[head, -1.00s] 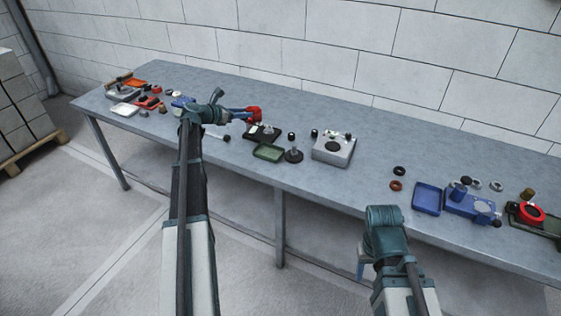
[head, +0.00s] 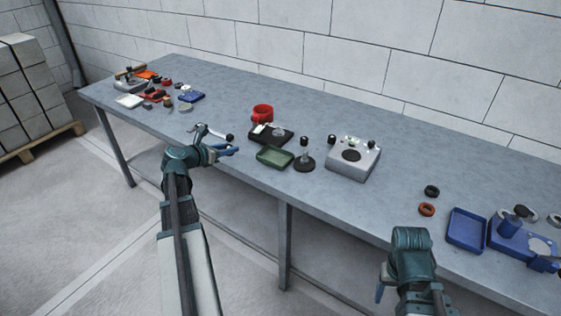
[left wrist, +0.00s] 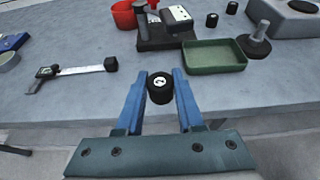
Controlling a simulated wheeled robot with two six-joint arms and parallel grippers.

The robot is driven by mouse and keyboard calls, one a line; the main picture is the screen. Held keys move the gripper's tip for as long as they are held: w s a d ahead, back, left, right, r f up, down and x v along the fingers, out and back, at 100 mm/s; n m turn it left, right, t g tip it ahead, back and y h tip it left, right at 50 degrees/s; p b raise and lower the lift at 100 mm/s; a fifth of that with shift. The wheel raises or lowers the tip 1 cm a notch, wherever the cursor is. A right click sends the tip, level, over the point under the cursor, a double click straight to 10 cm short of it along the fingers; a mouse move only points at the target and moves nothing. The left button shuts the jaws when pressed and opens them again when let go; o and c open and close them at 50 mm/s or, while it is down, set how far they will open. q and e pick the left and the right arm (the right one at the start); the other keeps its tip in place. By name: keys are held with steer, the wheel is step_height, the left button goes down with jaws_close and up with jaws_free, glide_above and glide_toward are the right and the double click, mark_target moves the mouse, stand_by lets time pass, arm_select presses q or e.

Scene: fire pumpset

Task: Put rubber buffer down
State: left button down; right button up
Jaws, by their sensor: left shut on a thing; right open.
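The rubber buffer, a short black cylinder with a white mark on its end face (left wrist: 160,88), is between the blue fingers of my left gripper (left wrist: 160,82) in the left wrist view. The gripper is shut on it. In the head view my left gripper (head: 228,149) is over the table's front edge, left of the green tray (head: 275,156). I cannot make out the buffer there, and I cannot tell its height above the table. My right gripper (head: 381,291) is at the front of the table, mostly hidden by its own wrist; one blue finger shows.
On the table (head: 330,203), a silver tool with a black knob (left wrist: 75,71) lies left of the buffer. A red cup (head: 262,113), a black fixture (head: 264,136), a black stand (head: 304,162) and a grey box (head: 352,160) stand farther right. Blue parts lie at far right.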

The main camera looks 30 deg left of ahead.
arm_select(q)
steer(key=w+d, duration=0.3)
steer(key=d, duration=0.1)
steer(key=w+d+f+b, duration=0.1)
steer(key=w+d, duration=0.2)
steer(key=w, duration=0.1)
steer(key=w+d, duration=0.3)
steer(key=d, duration=0.1)
steer(key=shift+w+d+f, duration=0.2)
steer(key=shift+w+d, duration=0.15)
steer(key=shift+w, duration=0.05)
step_height(320, 180, down, 4)
steer(key=b, duration=0.4)
steer(key=shift+r, duration=0.25)
steer(key=shift+f, duration=0.2)
steer(key=c, duration=0.5)
jaws_free()
steer(key=shift+r, duration=0.1)
